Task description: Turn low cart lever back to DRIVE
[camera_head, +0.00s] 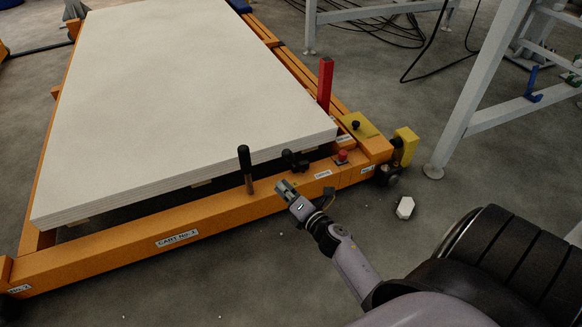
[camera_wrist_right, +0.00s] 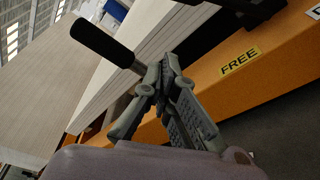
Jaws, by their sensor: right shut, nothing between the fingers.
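The lever (camera_head: 245,164) with a black grip on a metal rod stands nearly upright on the front beam of the orange cart (camera_head: 130,247). In the right wrist view, the lever (camera_wrist_right: 98,42) is at the upper left, its lower rod hidden behind my fingers. My right gripper (camera_head: 284,189) is shut and empty, just right of the lever. A gap shows between them in the head view. The gripper (camera_wrist_right: 168,72) overlaps the rod's line in the wrist view, and I cannot tell contact there. A yellow FREE label (camera_wrist_right: 240,61) is on the beam. My left gripper is out of view.
Thick white boards (camera_head: 190,95) lie on the cart, close behind the lever. A black knob (camera_head: 295,160), a red button (camera_head: 342,156) and a red post (camera_head: 325,82) stand to the right. A white frame leg (camera_head: 470,95) is farther right. Floor in front of the cart is mostly clear.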

